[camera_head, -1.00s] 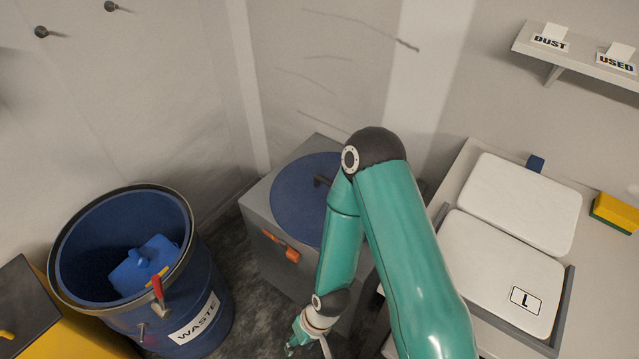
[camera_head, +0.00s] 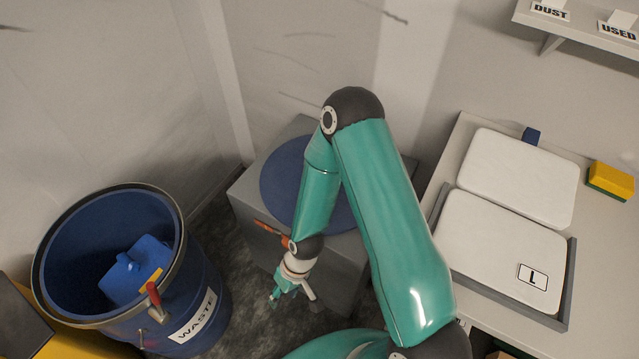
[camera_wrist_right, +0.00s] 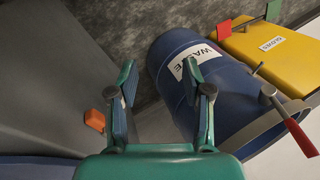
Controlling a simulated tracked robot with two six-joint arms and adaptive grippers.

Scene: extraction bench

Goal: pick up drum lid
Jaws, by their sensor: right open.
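The drum lid (camera_head: 278,187) is a flat blue disc lying on top of a grey box, left of the middle of the head view. My right forearm covers part of it, and its handle is hidden now. A blue edge, likely the lid (camera_wrist_right: 35,168), shows at the lower left of the right wrist view. My right gripper (camera_head: 291,292) hangs in front of the box, lower in the picture than the lid. In the right wrist view its two fingers (camera_wrist_right: 158,75) are apart with nothing between them. My left gripper is out of view.
A blue open waste drum (camera_head: 200,285) with a blue container (camera_head: 137,270) inside stands left. The grey box (camera_head: 245,207) has an orange part (camera_head: 272,234) on its front.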

